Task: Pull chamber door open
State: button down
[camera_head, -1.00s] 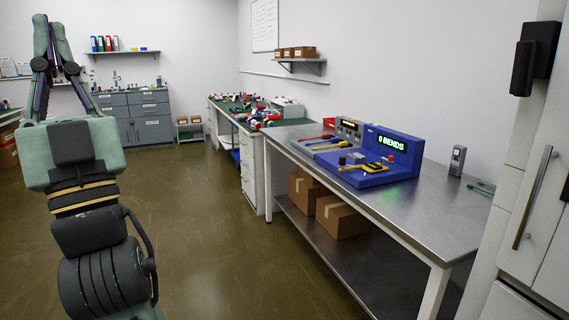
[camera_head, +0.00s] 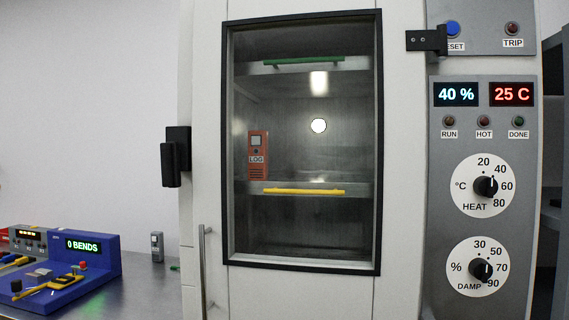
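The chamber door (camera_head: 210,150) is a pale panel with a large black-framed window (camera_head: 305,262), and it looks shut. Through the glass I see a steel interior with two shelves. A red-orange logger marked LOG (camera_head: 258,160) stands on the lower shelf at the left. A vertical metal bar handle (camera_head: 204,270) is at the lower left of the door, its lower part near the picture's bottom edge. A black latch block (camera_head: 176,157) sits at the door's left edge. My gripper is not in view.
The control panel (camera_head: 431,240) right of the door has two dials and displays reading 40 % and 25 C. A black bracket (camera_head: 427,41) is at its top left. At left, a steel bench (camera_head: 140,295) holds a blue bend tester (camera_head: 104,268) and a small grey device (camera_head: 157,247).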

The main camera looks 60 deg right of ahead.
aim_at(230, 286)
jog(key=z, duration=1.6)
